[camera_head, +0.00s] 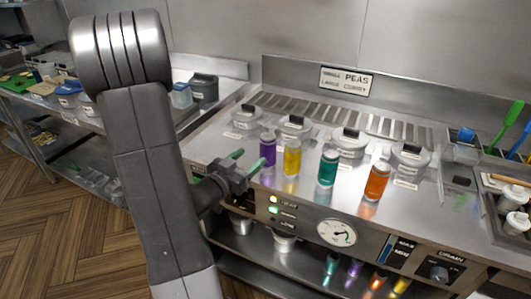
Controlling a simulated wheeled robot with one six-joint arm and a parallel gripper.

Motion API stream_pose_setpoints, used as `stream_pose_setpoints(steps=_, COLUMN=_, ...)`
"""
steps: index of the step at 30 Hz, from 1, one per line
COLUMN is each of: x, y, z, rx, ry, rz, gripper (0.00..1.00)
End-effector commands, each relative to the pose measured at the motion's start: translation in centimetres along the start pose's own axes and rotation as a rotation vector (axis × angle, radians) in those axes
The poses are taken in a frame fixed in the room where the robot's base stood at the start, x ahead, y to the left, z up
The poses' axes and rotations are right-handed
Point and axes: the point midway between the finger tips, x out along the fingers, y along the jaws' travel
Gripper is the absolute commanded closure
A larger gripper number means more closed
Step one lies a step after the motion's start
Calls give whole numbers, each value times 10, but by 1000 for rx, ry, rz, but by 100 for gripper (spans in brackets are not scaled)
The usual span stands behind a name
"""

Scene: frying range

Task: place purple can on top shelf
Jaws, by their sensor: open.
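A purple can (267,150) stands upright at the left end of a row of cans on the steel counter top (225,143). My gripper (246,162) is open, just left of the purple can and level with its lower half. Its greenish fingertips point toward the can. I cannot tell whether a fingertip touches it. A lower shelf (265,271) under the control panel holds more cans, among them a second purple one (354,268).
Yellow (292,157), teal (328,168) and orange (376,182) cans stand to the right of the purple can. Lidded pots (246,118) line the counter behind them. A dial gauge (337,232) is on the front panel. Utensils and tubs crowd the right end.

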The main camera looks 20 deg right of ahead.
Motion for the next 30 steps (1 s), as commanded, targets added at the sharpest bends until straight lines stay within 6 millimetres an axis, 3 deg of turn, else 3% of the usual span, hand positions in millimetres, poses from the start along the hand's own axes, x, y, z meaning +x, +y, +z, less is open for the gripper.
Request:
stream_pose_setpoints(steps=9, x=57, y=0, z=-2, rx=2, ry=-1, rz=2, gripper=41)
stream_pose_setpoints(steps=17, x=76, y=-1, z=-2, rx=2, ry=-1, rz=0, gripper=41)
stream_pose_setpoints(steps=25, x=114, y=-3, z=-2, rx=1, ry=-1, rz=1, gripper=41)
stream_pose_setpoints(steps=30, x=122, y=-4, z=-1, rx=1, ry=-2, rz=-1, gripper=41)
